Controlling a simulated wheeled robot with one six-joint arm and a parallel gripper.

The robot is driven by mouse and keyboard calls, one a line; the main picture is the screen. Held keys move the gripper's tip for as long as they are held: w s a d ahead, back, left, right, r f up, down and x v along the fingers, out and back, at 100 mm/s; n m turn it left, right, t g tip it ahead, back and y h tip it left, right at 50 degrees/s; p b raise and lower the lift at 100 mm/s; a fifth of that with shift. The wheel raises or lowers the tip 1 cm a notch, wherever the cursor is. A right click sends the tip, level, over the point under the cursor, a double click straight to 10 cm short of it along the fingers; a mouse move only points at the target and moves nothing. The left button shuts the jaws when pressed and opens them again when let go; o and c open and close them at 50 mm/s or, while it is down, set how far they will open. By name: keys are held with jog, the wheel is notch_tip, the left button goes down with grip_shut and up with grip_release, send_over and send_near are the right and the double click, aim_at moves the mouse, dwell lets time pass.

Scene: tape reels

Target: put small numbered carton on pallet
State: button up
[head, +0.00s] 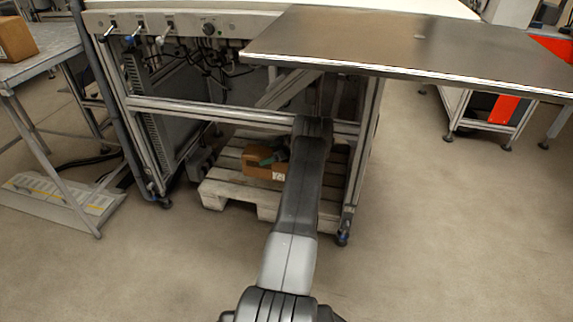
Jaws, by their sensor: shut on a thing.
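The small carton (257,170) is brown, with a pale label at its lower right. It is at the wooden pallet (232,188) under the workbench, seen low in the frame's middle. My gripper (268,160) is at the carton's top and shut on it. My arm hides the carton's right side and part of the pallet. I cannot tell whether the carton's underside touches the boards.
The workbench frame (225,112) has a crossbar above the pallet and a leg to its right. A dark metal plate (420,45) juts out at upper right. Another brown carton (15,38) sits on the left table (45,68). The floor at right (450,220) is clear.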

aim_at(271, 173)
jog(key=shift+w+d+f, duration=0.1)
jog(key=shift+w+f, duration=0.05)
jog(key=shift+w, duration=0.05)
notch_tip(271, 173, down, 10)
jog(key=b, duration=0.4)
jog(key=shift+r, duration=0.25)
jog(key=shift+f, duration=0.15)
jog(key=shift+f, duration=0.5)
jog(key=o, duration=1.9)
jog(key=shift+r, duration=0.1)
